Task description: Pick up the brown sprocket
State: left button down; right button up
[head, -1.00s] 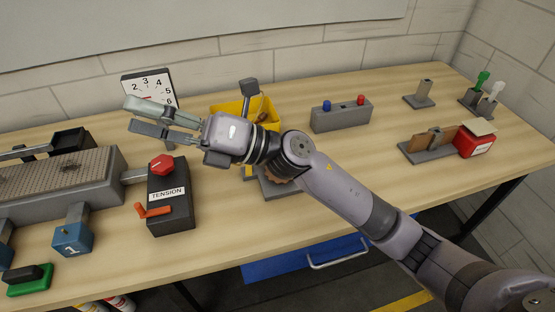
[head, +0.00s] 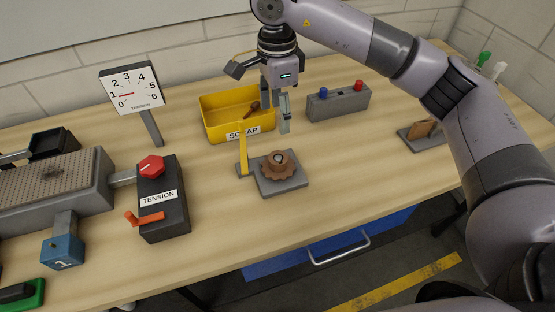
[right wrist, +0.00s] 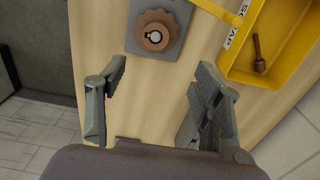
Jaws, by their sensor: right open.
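The brown sprocket (head: 278,164) lies on a grey base plate (head: 290,187) near the middle of the table, with a peg showing through its centre. It also shows in the right wrist view (right wrist: 156,32), beyond the fingertips. My right gripper (head: 285,122) is open and empty, pointing down above the table, behind the sprocket and in front of the yellow scrap bin. In the right wrist view its two fingers (right wrist: 158,78) are spread apart with bare table between them. My left gripper is not in view.
A yellow scrap bin (head: 222,126) with a brown tool inside stands behind the sprocket. A yellow upright (head: 243,152) stands at the plate's left edge. The black tension box (head: 160,215) is to the left. A grey box with blue and red buttons (head: 338,104) is at the back right.

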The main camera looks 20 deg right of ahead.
notch_tip(320, 180, down, 9)
jog(key=shift+p, duration=1.25)
jog(key=shift+s+f+p, duration=0.15)
jog(key=shift+f+p, duration=0.25)
jog(key=shift+f, duration=0.1)
jog(key=f, duration=0.1)
jog(key=f+p, duration=0.2)
jog(key=shift+s+f, duration=0.3)
jog(key=shift+f, duration=0.5)
jog(key=c, duration=1.3)
jog(key=shift+w+r, duration=0.1)
notch_tip(320, 180, up, 19)
jog(key=b, duration=0.5)
notch_tip(320, 180, up, 5)
jog(key=p, duration=0.2)
send_over(278, 157)
